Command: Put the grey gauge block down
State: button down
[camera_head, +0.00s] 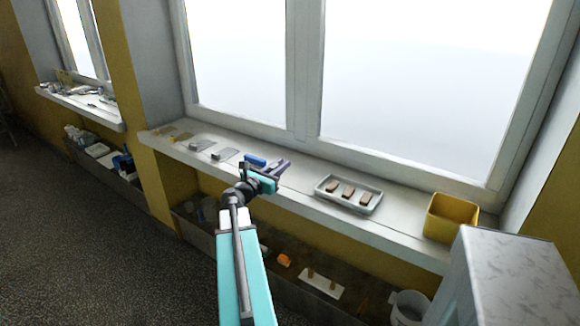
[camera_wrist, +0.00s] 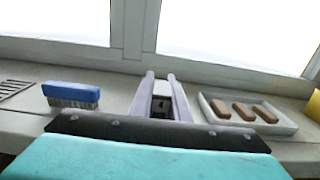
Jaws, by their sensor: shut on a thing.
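My gripper (camera_head: 277,167) is over the window sill, between a blue brush and a tray of brown bars. In the wrist view its two pale purple fingers (camera_wrist: 161,78) are shut on the grey gauge block (camera_wrist: 162,92), a small light grey piece between them. The fingers and arm hide the block in the head view. I cannot tell whether the block touches the sill (camera_head: 297,181).
The blue brush (camera_wrist: 71,93) lies left of my gripper. A pale tray (camera_wrist: 287,128) with three brown bars is on the right, then a yellow bin (camera_head: 450,220). Flat grey pieces (camera_head: 224,154) lie farther left. The window (camera_head: 300,135) stands behind the sill.

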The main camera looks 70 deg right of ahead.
jog(key=shift+w+f+p+x, duration=0.1)
jog(key=shift+w+p+x, duration=0.1)
jog(key=shift+x, duration=1.25)
jog(key=shift+w+f+p+x, duration=0.15)
jog(key=shift+x, duration=1.25)
jog(key=shift+d, duration=0.15)
jog(key=shift+d, duration=0.6)
jog(key=shift+s+f+p, duration=0.1)
jog(key=shift+f+p, duration=0.3)
jog(key=shift+f, duration=1.45)
jog(key=shift+f, duration=0.15)
jog(key=c, duration=1.7)
grip_release()
jog(key=shift+a+r, duration=0.1)
jog(key=shift+r, duration=0.1)
jog(key=shift+b+v, duration=1.2)
jog(key=shift+v, duration=4.75)
